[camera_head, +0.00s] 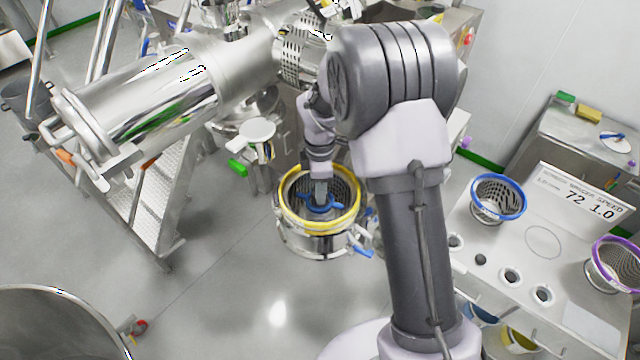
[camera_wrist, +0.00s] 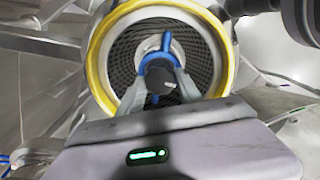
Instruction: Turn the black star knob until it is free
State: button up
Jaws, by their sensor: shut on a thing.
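The black star knob (camera_wrist: 158,73) sits at the centre of a blue three-armed part in the wrist view. My gripper (camera_wrist: 161,82) has its two grey fingers on either side of the knob, shut on it. The blue part (camera_wrist: 167,42) lies in front of a dark perforated screen (camera_wrist: 200,62) inside a yellow ring (camera_wrist: 98,62). In the head view my gripper (camera_head: 320,188) reaches down into the yellow-rimmed housing (camera_head: 352,220) over the blue part (camera_head: 322,209). The knob is hidden there by the gripper.
A steel machine with a long cylinder (camera_head: 150,95) stands at the upper left, with metal steps (camera_head: 150,200) under it. At the right, a bench (camera_head: 490,245) holds a blue-rimmed basket (camera_head: 499,187), a purple-rimmed basket (camera_head: 603,268) and a speed sign (camera_head: 580,190). The floor in front of the housing is clear.

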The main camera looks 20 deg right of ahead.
jog(key=n+p, duration=0.1)
jog(key=n, duration=0.3)
jog(key=shift+r, duration=0.1)
jog(key=shift+n+p, duration=0.65)
jog(key=shift+n, duration=1.55)
jog(key=o, duration=1.4)
notch_tip(320, 180, up, 17)
jog(key=shift+r, duration=0.15)
